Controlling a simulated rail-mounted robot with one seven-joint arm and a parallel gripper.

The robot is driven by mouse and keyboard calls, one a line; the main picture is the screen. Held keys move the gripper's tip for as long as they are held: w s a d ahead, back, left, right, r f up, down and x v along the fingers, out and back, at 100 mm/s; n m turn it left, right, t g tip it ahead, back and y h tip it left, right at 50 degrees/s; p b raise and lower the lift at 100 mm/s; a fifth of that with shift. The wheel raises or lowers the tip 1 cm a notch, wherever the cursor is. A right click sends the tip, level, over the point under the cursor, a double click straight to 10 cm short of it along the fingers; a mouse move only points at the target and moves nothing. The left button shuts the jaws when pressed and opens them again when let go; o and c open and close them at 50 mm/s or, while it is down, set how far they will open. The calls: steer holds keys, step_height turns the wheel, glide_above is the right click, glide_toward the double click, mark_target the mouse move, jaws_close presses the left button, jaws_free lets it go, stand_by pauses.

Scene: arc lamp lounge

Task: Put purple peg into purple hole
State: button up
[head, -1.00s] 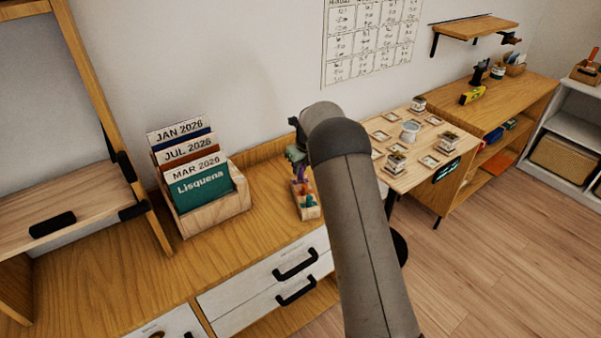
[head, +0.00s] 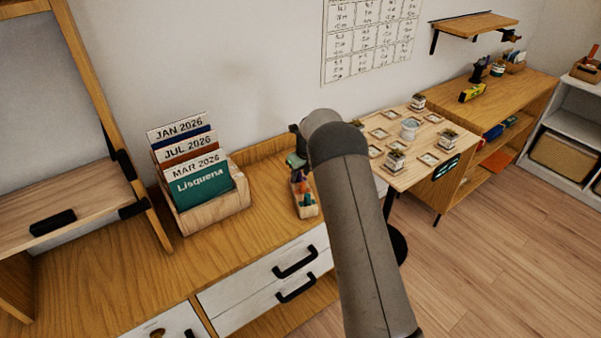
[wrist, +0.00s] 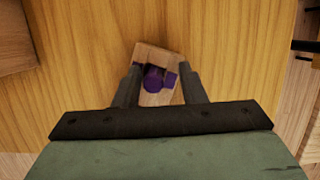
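The purple peg (wrist: 153,78) shows in the wrist view as a round purple top, between the two dark fingers of my gripper (wrist: 160,75). The fingers stand apart, with space visible between them and the peg. Another purple patch (wrist: 171,80) lies just right of it, and I cannot tell whether this is the hole or a rim. The wooden peg block (wrist: 158,51) is under the fingers. In the head view the block (head: 311,212) stands on the desk with red and teal pegs in it. My gripper (head: 297,161) is just above its far end; my arm hides part of this area.
A wooden file holder (head: 215,213) with calendar folders stands left of the block. White drawers (head: 265,285) with black handles are below the desk top. A table (head: 405,178) with small framed pieces stands to the right. The desk between holder and block is clear.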

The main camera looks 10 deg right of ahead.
steer(key=shift+s+a+f, duration=0.1)
steer(key=shift+s+f, duration=0.05)
steer(key=shift+f, duration=0.05)
steer(key=shift+r+p, duration=0.3)
steer(key=shift+r, duration=0.05)
steer(key=b+v, duration=0.2)
steer(key=v, duration=1)
steer(key=s+r+n, duration=0.6)
steer(key=s+n, duration=0.3)
steer(key=s, duration=0.4)
steer(key=s+a+f+n+g+h, duration=0.1)
steer(key=s+f+n+g, duration=0.1)
steer(key=s+n, duration=2)
steer(key=s, duration=1)
steer(key=shift+s+a+f, duration=0.15)
steer(key=shift+s+a, duration=0.15)
